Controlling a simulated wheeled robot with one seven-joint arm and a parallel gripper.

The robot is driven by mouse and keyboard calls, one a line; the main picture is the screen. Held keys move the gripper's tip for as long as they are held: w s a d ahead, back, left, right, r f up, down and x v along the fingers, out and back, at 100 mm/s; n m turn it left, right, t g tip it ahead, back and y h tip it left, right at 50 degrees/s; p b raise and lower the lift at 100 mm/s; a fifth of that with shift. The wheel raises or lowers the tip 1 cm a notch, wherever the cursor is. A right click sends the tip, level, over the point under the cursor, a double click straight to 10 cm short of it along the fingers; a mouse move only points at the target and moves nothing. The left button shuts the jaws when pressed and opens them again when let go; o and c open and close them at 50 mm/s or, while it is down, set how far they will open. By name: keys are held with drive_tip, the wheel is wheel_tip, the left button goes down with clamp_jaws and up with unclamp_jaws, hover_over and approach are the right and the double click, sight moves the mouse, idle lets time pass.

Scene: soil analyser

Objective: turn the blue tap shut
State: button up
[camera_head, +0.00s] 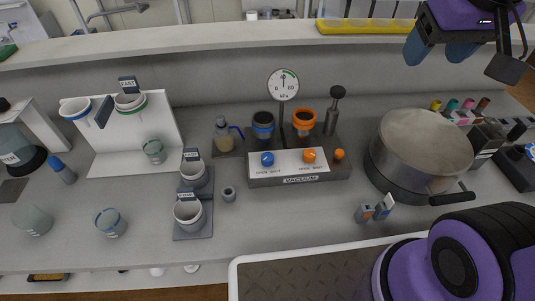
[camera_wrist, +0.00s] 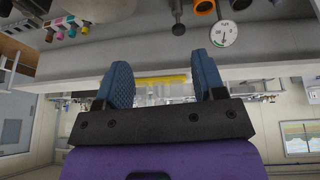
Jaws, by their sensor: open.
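The blue tap (camera_head: 267,158) is a small round knob on the left of the grey and white vacuum block (camera_head: 300,179), with small lettering under it that is too small to read surely. An orange tap (camera_head: 309,155) sits to its right on the same block. My gripper (camera_head: 440,50) is open and empty at the top right in the head view, high above the bench and well away from the blue tap. In the wrist view my gripper's two blue fingers (camera_wrist: 163,85) stand wide apart with nothing between them. The blue tap is not visible in the wrist view.
A large metal pot (camera_head: 425,140) stands to the right.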

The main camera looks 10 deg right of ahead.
drive_tip(key=w+a+f+g, duration=0.1)
drive_tip(key=w+a+f, duration=0.4)
drive_tip(key=w, duration=0.2)
drive_tip(key=n+g, duration=0.2)
drive_tip(key=g, duration=0.1)
hover_over(267, 156)
wheel_tip(267, 156, down, 21)
drive_tip(key=shift+y, duration=0.3)
wheel_tip(267, 156, down, 10)
drive_tip(key=shift+f, duration=0.2)
drive_tip(key=shift+c, duration=0.2)
drive_tip(key=c, duration=0.9)
